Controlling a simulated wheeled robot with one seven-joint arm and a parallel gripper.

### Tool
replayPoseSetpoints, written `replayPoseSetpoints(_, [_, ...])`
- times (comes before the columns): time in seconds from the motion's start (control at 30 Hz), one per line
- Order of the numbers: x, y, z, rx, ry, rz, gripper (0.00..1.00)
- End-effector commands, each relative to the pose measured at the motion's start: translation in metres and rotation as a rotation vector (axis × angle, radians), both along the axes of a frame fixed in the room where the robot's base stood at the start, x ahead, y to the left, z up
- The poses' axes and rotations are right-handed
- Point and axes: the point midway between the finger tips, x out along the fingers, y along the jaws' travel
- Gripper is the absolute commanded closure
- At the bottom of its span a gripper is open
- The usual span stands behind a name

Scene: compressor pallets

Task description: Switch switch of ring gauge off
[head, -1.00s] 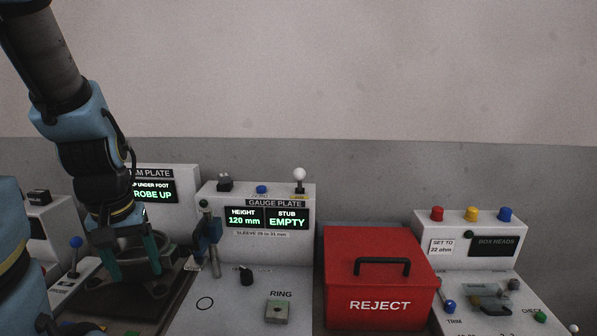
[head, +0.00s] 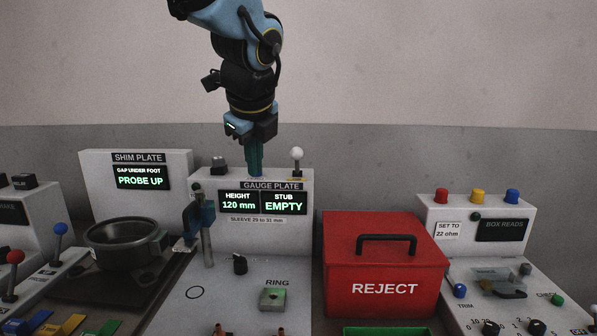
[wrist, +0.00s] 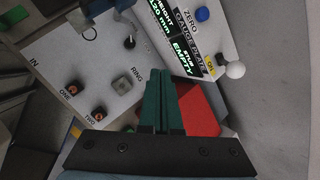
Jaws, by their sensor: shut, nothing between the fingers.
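The gauge plate console (head: 299,225) stands in the middle, its screens reading HEIGHT 120 mm and STUB EMPTY. On its top are a black switch-like block (head: 219,165) at the left and a white ball-topped lever (head: 296,158) at the right. The lever also shows in the wrist view (wrist: 235,70), beside a yellow label. A square block marked RING (head: 272,298) sits on the deck. My gripper (head: 255,172) is shut and empty, pointing down at the console top between block and lever. In the head view it hides the blue ZERO button (wrist: 202,14).
A red REJECT box (head: 340,260) stands right of the console deck. A dark pot (head: 122,250) sits on the shim plate at the left. A blue-clamped post (head: 207,245) and a black knob (head: 240,264) rise from the deck. Air above the consoles is clear.

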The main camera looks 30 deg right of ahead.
Motion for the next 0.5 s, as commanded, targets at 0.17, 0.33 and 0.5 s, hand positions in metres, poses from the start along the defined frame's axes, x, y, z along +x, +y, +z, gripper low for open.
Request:
replayPoseSetpoints(0.17, [-0.030, -0.044, 0.025, 0.163, -0.163, -0.403, 1.00])
replayPoseSetpoints(0.33, [-0.048, -0.064, 0.042, 0.263, -0.258, -0.609, 1.00])
replayPoseSetpoints(0.5, [-0.053, -0.069, 0.048, 0.297, -0.288, -0.672, 1.00])
